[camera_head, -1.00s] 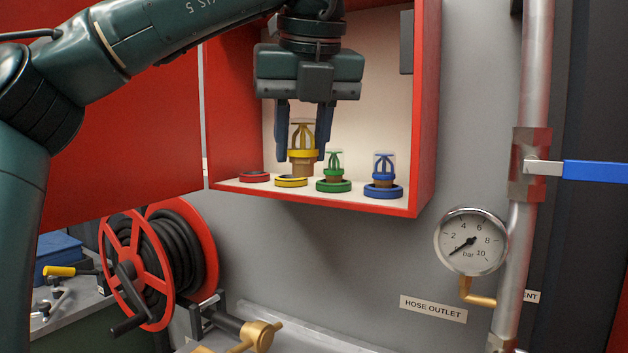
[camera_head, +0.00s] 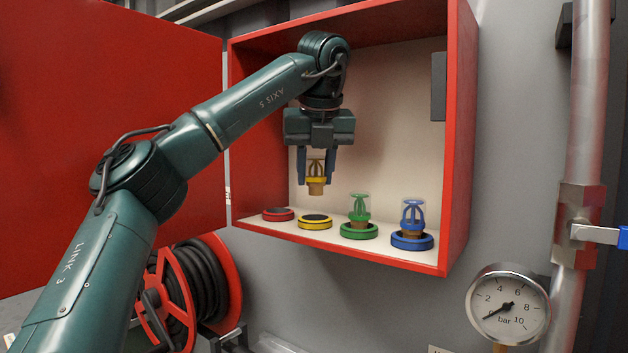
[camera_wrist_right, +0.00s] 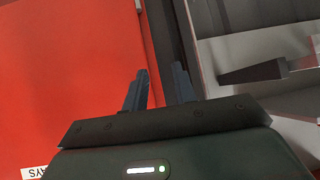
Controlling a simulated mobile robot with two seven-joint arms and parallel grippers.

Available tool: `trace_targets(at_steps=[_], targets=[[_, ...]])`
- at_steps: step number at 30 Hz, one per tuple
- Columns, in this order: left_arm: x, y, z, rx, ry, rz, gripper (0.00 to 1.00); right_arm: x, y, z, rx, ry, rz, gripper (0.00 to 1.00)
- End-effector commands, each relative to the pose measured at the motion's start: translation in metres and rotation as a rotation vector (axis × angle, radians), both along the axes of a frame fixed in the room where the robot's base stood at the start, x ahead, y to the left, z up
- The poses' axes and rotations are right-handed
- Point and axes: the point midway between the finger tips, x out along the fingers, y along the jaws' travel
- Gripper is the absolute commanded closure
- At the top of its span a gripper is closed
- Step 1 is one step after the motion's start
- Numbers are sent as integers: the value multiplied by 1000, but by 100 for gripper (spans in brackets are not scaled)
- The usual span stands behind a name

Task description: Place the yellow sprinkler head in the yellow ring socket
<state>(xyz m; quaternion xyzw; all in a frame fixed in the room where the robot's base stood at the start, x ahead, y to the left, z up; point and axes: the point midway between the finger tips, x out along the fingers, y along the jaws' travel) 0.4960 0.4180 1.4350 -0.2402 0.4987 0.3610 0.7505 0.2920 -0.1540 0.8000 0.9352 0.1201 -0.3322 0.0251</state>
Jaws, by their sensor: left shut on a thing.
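My left gripper (camera_head: 316,168) is shut on the yellow sprinkler head (camera_head: 316,184), which hangs upright between its fingers inside the red cabinet. The head's tan base points down. It is above the cabinet floor and apart from the yellow ring socket (camera_head: 315,222). The socket is a yellow ring with a dark middle, directly below the head in the head view, and looks empty. My right gripper (camera_wrist_right: 155,92) shows only in the right wrist view; its two fingers are apart with nothing between them.
An empty red ring (camera_head: 278,214) is left of the yellow one. To the right, a green sprinkler head (camera_head: 359,207) stands in a green ring (camera_head: 359,231), and a blue head (camera_head: 413,214) in a blue ring (camera_head: 412,242). The red cabinet's side wall (camera_head: 460,140) bounds the right.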

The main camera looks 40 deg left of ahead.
Motion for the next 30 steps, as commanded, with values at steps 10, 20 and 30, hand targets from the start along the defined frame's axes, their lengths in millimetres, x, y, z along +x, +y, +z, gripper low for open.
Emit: trace_targets(at_steps=[10,20,30], targets=[[8,12,-22,1,2,-2,92,6,-2,3,-11,-6,7,73],[9,11,-35,-1,-1,0,92,4,-2,4,-14,-4,13,73],[8,11,-45,-1,1,0,92,4,-2,-3,-10,-6,11,73]])
